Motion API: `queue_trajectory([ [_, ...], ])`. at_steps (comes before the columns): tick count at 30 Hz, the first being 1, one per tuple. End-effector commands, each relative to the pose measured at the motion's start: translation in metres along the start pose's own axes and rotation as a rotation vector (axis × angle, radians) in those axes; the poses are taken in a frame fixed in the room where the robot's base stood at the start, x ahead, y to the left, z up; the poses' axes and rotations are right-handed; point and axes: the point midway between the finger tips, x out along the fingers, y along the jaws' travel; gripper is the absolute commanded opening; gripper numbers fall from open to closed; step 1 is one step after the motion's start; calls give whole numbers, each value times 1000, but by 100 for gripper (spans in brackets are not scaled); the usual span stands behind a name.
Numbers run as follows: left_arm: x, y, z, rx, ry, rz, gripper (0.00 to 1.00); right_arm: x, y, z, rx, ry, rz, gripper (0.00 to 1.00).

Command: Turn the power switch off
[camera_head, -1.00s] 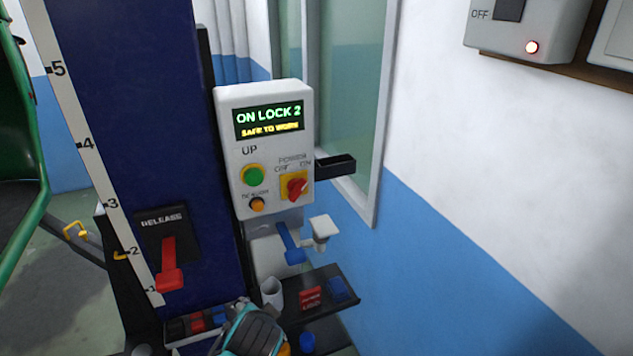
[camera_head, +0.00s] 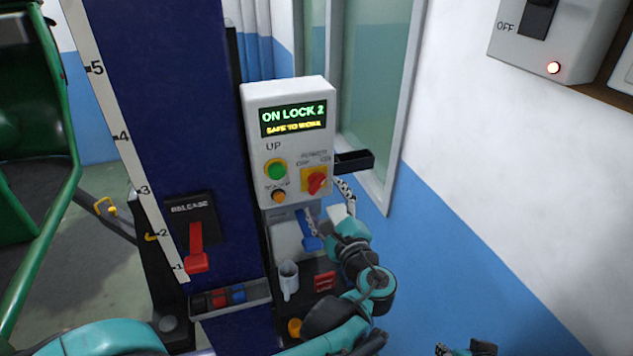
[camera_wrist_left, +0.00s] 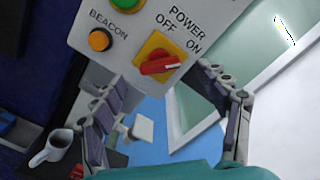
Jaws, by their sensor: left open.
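The power switch (camera_head: 317,182) is a red rotary knob on a yellow square plate, low on the white control box (camera_head: 251,150). In the left wrist view the knob (camera_wrist_left: 160,65) has its white-marked end turned to the right, toward the ON label. My left gripper (camera_head: 328,203) is open just below the box. In the left wrist view its fingers (camera_wrist_left: 165,90) are spread to either side below the knob, with nothing between them and no visible contact. Part of my right gripper (camera_head: 466,348) shows at the bottom edge; its jaws are unclear.
The orange BEACON button (camera_wrist_left: 100,39) and green UP button (camera_head: 276,169) are left of the knob. A red release lever (camera_head: 197,248) is on the blue column. A white mug (camera_head: 288,279) and a blue-handled part (camera_head: 308,230) are below the box. A wall switch box (camera_head: 510,50) hangs upper right.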

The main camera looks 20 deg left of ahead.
Motion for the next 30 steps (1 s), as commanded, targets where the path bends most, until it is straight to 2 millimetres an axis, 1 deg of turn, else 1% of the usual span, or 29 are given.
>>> queue_trajectory([
  [1, 9, 2, 0, -1, -2, 3, 74, 2, 0, 1, 0, 0, 0, 40],
  [6, 38, 2, 0, -3, -2, 4, 74, 4, 0, 3, 0, 0, 0, 40],
  [10, 55, 2, 0, -3, -1, 4, 74, 5, 0, 4, 0, 0, 0, 40],
  [15, 64, 2, 0, -4, 1, 3, 74, 6, 0, 4, 0, 0, 0, 40],
  [22, 64, 1, 0, -5, 2, 3, 74, 6, 0, 4, 0, 0, 0, 40],
  [23, 64, 1, 0, -5, 2, 3, 66, 6, 0, 4, 0, 0, 0, 40],
  [24, 64, 1, 0, -5, 2, 3, 56, 6, 0, 4, 0, 0, 0, 40],
  [26, 64, 1, 0, -5, 2, 3, 40, 6, 0, 4, 0, 0, 0, 40],
  [27, 64, 1, 0, -5, 2, 3, 29, 6, 0, 4, 0, 0, 0, 40],
  [28, 64, 1, 0, -5, 2, 3, 24, 6, 0, 4, 0, 0, 0, 40],
  [30, 64, 1, 0, -5, 2, 3, 24, 6, 0, 4, 0, 0, 0, 40],
])
